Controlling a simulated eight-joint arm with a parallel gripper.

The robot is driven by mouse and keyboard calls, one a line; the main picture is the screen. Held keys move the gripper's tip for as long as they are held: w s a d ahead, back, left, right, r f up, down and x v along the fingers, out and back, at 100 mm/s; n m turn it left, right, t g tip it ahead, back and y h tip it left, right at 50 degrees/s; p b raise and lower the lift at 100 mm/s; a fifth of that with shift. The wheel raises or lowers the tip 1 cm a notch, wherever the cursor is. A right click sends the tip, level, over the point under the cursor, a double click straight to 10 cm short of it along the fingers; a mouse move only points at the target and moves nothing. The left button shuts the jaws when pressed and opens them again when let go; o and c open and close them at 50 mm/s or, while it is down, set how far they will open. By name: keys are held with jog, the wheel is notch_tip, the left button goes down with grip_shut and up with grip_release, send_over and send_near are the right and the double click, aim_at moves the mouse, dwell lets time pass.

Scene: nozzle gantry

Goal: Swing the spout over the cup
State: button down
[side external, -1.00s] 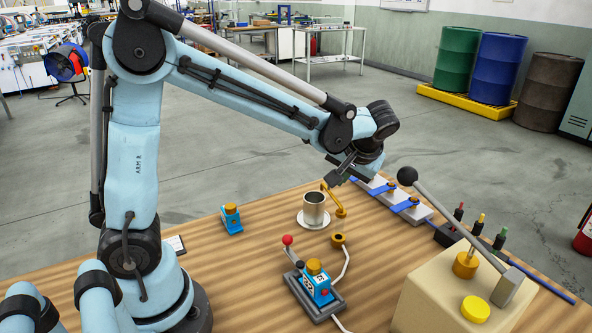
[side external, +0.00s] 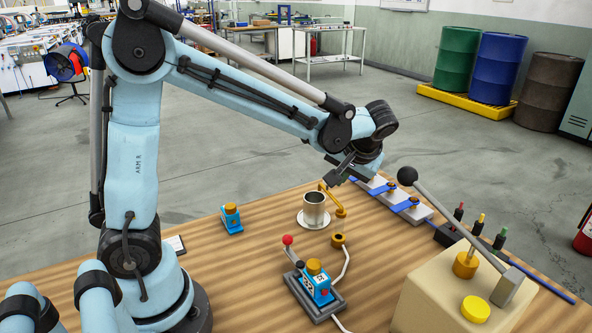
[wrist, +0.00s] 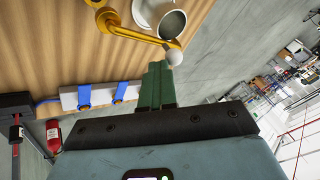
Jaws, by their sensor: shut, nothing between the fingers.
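The cup (side external: 314,207) is a grey metal cup standing upright on a white saucer (side external: 301,222) on the wooden table. The spout (side external: 334,200) is a brass arm on a round brass base, just right of the cup. In the wrist view the spout (wrist: 135,34) runs from its base at upper left to a pale tip beside the cup (wrist: 172,24). My gripper (side external: 330,180) is shut and empty above the spout's end. In the wrist view my gripper (wrist: 157,70) has its fingertips close to the spout's pale tip; whether they touch, I cannot tell.
Grey blocks with blue levers (side external: 405,205) lie behind the spout. A small blue device with a red-knobbed lever (side external: 317,287) is in front. A beige box with a long black-knobbed lever (side external: 440,290) stands at right. A brass ring (side external: 338,240) sits near the cup.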

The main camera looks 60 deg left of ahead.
jog(key=shift+w+a+r, duration=0.1)
jog(key=shift+a, duration=0.2)
dwell(0.4)
jog(key=w+d+r, duration=0.4)
jog(key=d+r, duration=0.4)
jog(key=r, duration=0.1)
jog(key=shift+d, duration=0.25)
jog(key=s+a+f+m+t+h, duration=0.1)
jog(key=s+f+m+t+h, duration=0.2)
jog(key=s, duration=0.4)
jog(key=s+a+f+m+t+h, duration=0.1)
jog(key=s+f+m+t+h, duration=0.2)
jog(key=s+f, duration=0.2)
jog(key=s, duration=0.3)
jog(key=shift+s+a+m, duration=0.15)
jog(key=shift+s+m, duration=0.05)
jog(key=shift+m, duration=0.1)
